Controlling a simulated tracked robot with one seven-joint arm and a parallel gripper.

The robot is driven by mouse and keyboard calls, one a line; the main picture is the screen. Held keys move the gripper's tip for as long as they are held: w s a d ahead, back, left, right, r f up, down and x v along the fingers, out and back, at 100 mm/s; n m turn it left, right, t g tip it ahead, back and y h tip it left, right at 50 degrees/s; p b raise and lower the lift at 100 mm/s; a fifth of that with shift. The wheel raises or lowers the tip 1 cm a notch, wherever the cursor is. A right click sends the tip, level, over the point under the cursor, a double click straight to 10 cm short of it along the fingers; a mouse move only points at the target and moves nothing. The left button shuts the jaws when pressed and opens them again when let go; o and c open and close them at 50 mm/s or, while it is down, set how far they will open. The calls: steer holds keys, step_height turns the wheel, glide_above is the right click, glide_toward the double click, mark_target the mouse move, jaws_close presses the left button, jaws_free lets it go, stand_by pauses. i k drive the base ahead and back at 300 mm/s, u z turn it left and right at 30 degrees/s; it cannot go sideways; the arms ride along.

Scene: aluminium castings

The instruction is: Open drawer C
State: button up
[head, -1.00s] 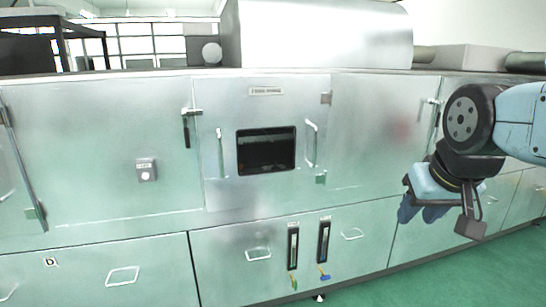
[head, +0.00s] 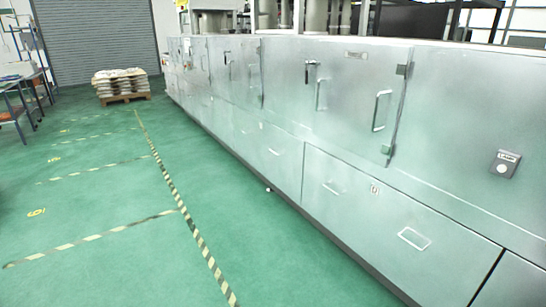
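A wide lower drawer marked D (head: 352,212) is in the right half of the head view. It is shut and has two bar handles, a left one (head: 333,187) and a right one (head: 413,238). Another shut lower drawer (head: 273,148) lies left of it, farther along the cabinet row. I can read no letter on it, and no drawer marked C can be made out. My gripper and arm are not in view.
The long metal cabinet row (head: 345,97) runs from right to far left, with shut upper doors. The green floor (head: 110,220) with striped tape (head: 165,178) is open. A pallet of sacks (head: 121,84) and a workbench (head: 18,92) stand far left.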

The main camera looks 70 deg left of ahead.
mark_target(278, 144)
steer(key=z, duration=0.55)
steer(key=i, duration=0.15)
steer(key=u, duration=2.8)
steer(key=k, duration=0.9)
steer(key=u, duration=0.25)
steer(key=i, duration=0.9)
steer(key=z, duration=0.1)
